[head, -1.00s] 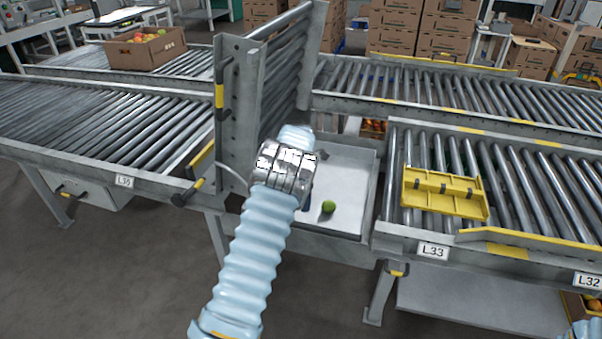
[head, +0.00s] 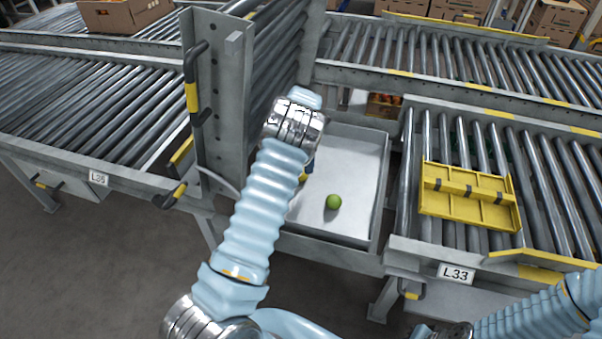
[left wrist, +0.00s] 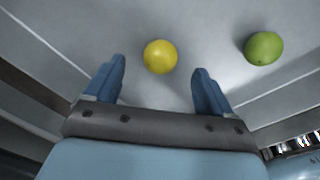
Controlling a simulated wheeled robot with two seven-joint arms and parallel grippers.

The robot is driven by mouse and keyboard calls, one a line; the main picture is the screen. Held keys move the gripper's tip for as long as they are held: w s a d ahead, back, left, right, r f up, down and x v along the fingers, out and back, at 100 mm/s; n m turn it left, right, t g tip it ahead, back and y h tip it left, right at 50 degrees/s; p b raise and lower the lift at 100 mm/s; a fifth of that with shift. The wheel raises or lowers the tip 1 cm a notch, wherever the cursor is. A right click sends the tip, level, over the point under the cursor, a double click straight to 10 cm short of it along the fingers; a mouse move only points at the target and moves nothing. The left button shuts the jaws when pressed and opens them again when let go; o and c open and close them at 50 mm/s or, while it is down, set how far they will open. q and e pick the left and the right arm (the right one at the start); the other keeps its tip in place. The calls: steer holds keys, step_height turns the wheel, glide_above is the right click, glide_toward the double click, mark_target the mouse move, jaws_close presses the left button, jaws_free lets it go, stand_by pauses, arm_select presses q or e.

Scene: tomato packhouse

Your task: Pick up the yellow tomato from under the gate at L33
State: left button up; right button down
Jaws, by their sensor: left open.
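The yellow tomato (left wrist: 160,57) lies on the pale tray floor in the left wrist view, between and just beyond my left gripper's fingertips (left wrist: 159,68). The fingers are apart and nothing is held. In the head view only a sliver of the yellow tomato (head: 303,177) shows beside my left arm, which hides most of that gripper. The raised roller gate (head: 222,110) stands upright left of the tray (head: 352,160). The L33 label (head: 457,273) is on the conveyor frame to the tray's right. My right arm enters at lower right; its gripper is not seen.
A green tomato (head: 333,202) lies in the same tray, right of the yellow one; it also shows in the left wrist view (left wrist: 263,48). The tray has raised walls. Black-and-yellow handles (head: 192,95) project from the gate's side.

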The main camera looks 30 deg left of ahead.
arm_select(q)
steer(key=f, duration=0.5)
steer(key=shift+s+a+f, duration=0.1)
steer(key=shift+s+f, duration=0.2)
steer(key=shift+f, duration=0.1)
steer(key=c, duration=0.8)
